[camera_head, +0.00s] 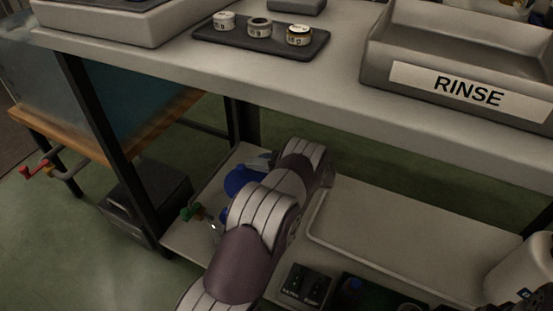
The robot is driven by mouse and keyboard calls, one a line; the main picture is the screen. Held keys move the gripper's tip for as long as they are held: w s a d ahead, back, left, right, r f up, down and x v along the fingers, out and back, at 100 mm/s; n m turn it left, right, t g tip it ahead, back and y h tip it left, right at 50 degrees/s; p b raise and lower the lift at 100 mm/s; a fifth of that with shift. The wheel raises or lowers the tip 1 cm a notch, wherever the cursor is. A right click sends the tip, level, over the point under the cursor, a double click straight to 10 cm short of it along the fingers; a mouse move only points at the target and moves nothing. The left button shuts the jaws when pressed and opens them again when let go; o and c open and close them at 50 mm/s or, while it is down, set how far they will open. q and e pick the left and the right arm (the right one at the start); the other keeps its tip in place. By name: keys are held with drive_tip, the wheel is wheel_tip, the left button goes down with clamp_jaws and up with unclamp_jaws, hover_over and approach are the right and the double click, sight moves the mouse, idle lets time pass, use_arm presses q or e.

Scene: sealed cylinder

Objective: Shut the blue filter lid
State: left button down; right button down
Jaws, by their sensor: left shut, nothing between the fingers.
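A blue rounded part (240,179), apparently the filter with its lid, sits on the lower shelf under the bench. My left arm (256,215) crosses in front of it and hides much of it. More blue shows lower down beside the arm. Whether the lid is open or shut cannot be made out. My left gripper is shut and empty at the far end of this arm, close to the blue part; its fingers are largely hidden, so contact cannot be told. My right gripper is not in view.
A switch box (304,284) and a white container (522,268) are on the lower shelf. The upper bench (300,80) overhangs it, carrying a RINSE tray (468,92) and a dark tray (215,38) with several small round pieces.

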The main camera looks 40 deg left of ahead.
sight(241, 166)
use_arm(q)
drive_tip(key=s+a+n+g, duration=0.1)
drive_tip(key=s+a+n+g+h, duration=0.1)
drive_tip(key=s+g, duration=0.1)
drive_tip(key=shift+s+a, duration=0.15)
drive_tip(key=shift+a, duration=0.1)
drive_tip(key=s+n+g+h+b, duration=0.1)
drive_tip(key=s+n+g+h, duration=0.1)
drive_tip(key=s+a+n+g+h+b, duration=0.1)
drive_tip(key=s+n+g+h, duration=0.1)
drive_tip(key=g, duration=0.1)
drive_tip(key=shift+s+a+f+n, duration=0.15)
drive_tip(key=shift+s+n, duration=0.15)
drive_tip(key=shift+n, duration=0.1)
drive_tip(key=shift+s+n+g+h, duration=0.7)
drive_tip(key=shift+s+h, duration=0.05)
drive_tip(key=shift+h, duration=0.25)
drive_tip(key=shift+s+d+n+g+h, duration=0.2)
drive_tip(key=shift+s+n+g+h, duration=0.7)
drive_tip(key=shift+s+n+h, duration=0.65)
drive_tip(key=shift+w+m, duration=0.2)
drive_tip(key=shift+m, duration=0.05)
